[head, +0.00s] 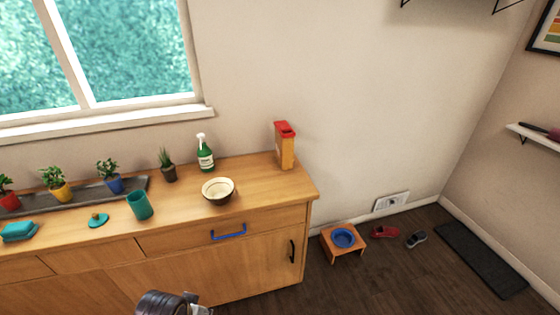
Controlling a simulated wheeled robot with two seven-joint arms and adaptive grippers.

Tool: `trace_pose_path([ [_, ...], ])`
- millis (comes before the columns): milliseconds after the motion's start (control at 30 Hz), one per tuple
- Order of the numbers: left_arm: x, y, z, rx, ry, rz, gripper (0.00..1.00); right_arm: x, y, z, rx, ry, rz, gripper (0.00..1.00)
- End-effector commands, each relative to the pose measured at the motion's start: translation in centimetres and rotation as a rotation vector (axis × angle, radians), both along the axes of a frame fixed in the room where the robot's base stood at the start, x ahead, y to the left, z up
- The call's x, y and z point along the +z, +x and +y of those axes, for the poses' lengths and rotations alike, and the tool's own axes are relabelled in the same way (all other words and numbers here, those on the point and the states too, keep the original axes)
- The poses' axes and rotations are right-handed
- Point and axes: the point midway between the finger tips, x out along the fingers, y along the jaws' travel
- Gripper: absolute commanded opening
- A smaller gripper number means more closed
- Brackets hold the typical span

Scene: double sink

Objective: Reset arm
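The task names no object. A dark, ribbed part of one of my arms, with a pale piece at its right, shows at the bottom edge left of centre, in front of the wooden cabinet (215,270). I cannot tell which arm it belongs to. No gripper fingers show, so both grippers are out of view.
On the counter stand a cream bowl (218,191), green spray bottle (205,158), orange box with red lid (285,148), teal cup (139,205) and potted plants. A small wooden stand (343,241) with a blue bowl, shoes and a dark mat (482,259) are on the floor.

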Motion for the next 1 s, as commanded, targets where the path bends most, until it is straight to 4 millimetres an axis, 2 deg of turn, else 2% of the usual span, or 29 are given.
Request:
trace_pose_path([
  [267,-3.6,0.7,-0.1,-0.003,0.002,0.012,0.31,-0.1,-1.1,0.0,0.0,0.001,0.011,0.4],
  [367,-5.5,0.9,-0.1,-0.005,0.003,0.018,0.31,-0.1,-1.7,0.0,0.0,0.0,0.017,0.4],
  [667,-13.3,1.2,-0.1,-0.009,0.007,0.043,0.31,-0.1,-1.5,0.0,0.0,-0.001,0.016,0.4],
  [1000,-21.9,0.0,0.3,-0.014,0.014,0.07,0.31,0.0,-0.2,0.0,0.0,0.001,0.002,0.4],
])
